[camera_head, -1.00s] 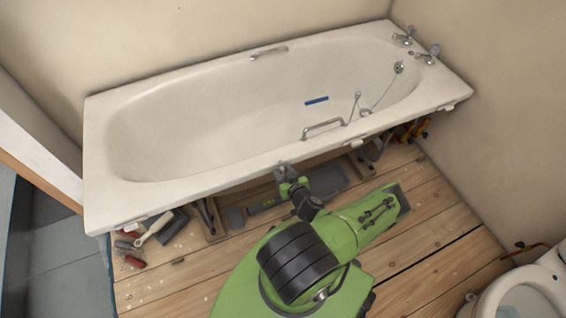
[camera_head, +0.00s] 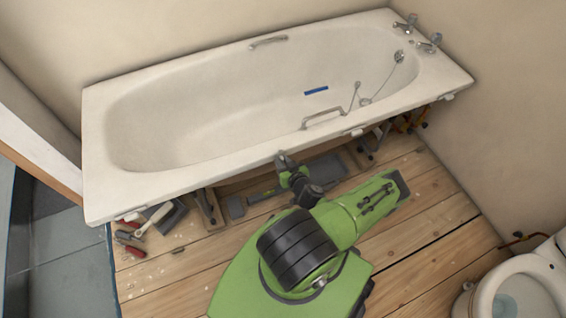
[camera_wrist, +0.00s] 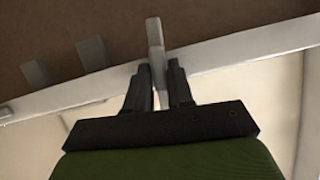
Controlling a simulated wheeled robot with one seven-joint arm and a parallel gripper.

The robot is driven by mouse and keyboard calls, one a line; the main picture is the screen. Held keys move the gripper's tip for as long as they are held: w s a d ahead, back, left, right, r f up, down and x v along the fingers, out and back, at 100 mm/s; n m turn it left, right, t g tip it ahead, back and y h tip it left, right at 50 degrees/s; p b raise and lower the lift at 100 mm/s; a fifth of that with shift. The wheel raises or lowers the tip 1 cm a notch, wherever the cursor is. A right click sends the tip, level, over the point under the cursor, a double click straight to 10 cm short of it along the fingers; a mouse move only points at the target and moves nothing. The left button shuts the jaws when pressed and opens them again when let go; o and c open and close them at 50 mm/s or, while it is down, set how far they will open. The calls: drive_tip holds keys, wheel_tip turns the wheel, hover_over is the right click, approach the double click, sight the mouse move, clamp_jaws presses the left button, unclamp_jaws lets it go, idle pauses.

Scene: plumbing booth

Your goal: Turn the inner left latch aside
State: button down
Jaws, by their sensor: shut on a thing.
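A light grey latch (camera_wrist: 155,42) stands between my fingertips in the wrist view, crossing a pale rail. My gripper (camera_wrist: 159,85) is shut on it, with one dark finger on each side. In the head view my gripper (camera_head: 283,160) is at the front rim of the white bath (camera_head: 215,174), left of the rim's middle clip. The latch itself cannot be made out there.
Two grey blocks (camera_wrist: 91,53) (camera_wrist: 35,73) stand left of the latch. White clips (camera_head: 355,132) (camera_head: 447,97) sit along the bath's front rim. Tools (camera_head: 130,237) lie on the floorboards at the left. A toilet (camera_head: 520,285) stands at the lower right.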

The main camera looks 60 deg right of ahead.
drive_tip(key=shift+s+d+f+m+t+y+b, duration=0.15)
drive_tip(key=shift+m+t+y+b, duration=0.7)
drive_tip(key=shift+m, duration=1.2)
drive_tip(key=shift+d+f+m+t+y+b, duration=0.2)
drive_tip(key=shift+m+t+y+b, duration=0.6)
drive_tip(key=shift+m, duration=1.2)
drive_tip(key=shift+s+d+f+m+t+y+b, duration=0.1)
drive_tip(key=shift+f+m+t+y+b, duration=0.2)
drive_tip(key=shift+m+t+b, duration=1.2)
drive_tip(key=shift+m+g+p, duration=0.35)
drive_tip(key=shift+m+p, duration=0.3)
drive_tip(key=shift+p, duration=0.2)
drive_tip(key=c, duration=1.1)
unclamp_jaws()
drive_tip(key=shift+r, duration=0.1)
drive_tip(key=s, duration=0.5)
drive_tip(key=s+a, duration=0.1)
drive_tip(key=s, duration=0.4)
drive_tip(key=s+a+p, duration=0.1)
drive_tip(key=s, duration=0.4)
drive_tip(key=shift+s+a, duration=0.15)
drive_tip(key=shift+s, duration=0.15)
